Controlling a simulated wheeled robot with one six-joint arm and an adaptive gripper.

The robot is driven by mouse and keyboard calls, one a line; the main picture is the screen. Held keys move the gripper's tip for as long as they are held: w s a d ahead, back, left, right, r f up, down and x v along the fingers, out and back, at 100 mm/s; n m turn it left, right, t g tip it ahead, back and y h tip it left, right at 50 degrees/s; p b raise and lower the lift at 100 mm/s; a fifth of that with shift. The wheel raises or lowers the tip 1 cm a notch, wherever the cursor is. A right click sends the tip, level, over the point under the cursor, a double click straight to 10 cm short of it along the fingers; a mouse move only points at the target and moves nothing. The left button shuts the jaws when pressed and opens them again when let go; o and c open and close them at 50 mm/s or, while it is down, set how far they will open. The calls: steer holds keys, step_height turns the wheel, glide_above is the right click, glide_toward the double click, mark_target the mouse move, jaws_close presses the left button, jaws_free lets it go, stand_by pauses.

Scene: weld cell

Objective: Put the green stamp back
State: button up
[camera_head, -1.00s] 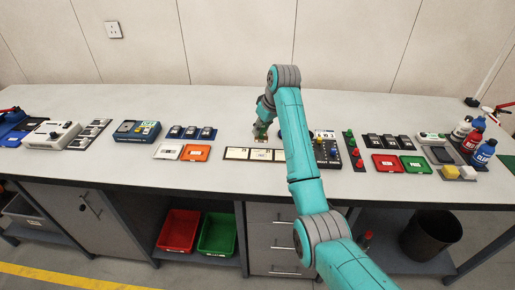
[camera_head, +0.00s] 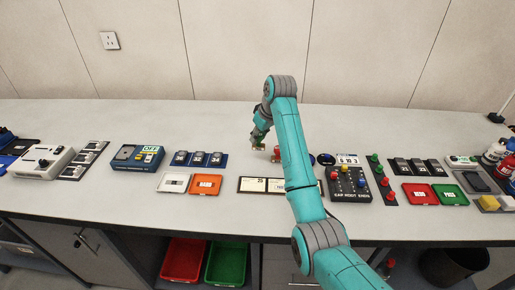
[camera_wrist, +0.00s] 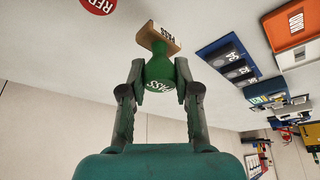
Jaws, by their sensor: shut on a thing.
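My gripper (camera_head: 258,142) is over the back middle of the bench, left of my forearm. In the wrist view my gripper (camera_wrist: 158,85) is shut on the green stamp (camera_wrist: 158,68), with a finger on each side of its green handle. The stamp's wooden block marked PASS (camera_wrist: 158,38) points away from the gripper. In the head view the green stamp (camera_head: 258,147) is small and partly hidden by the fingers. A red round-topped thing (camera_head: 276,155) stands just right of the gripper; a red lettered top (camera_wrist: 98,4) shows at the wrist view's upper edge.
A dark strip with pale cards (camera_head: 255,185) lies in front of the gripper. White (camera_head: 174,183) and orange (camera_head: 206,184) trays lie to the left. A button panel (camera_head: 349,183) and a strip of green and red knobs (camera_head: 383,180) stand right of my arm. The bench behind is clear.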

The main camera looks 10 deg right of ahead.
mark_target(260, 144)
steer(key=shift+f, duration=2.65)
steer(key=shift+f, duration=0.15)
steer(key=o, duration=0.9)
steer(key=v, duration=1.2)
steer(key=shift+s, duration=0.1)
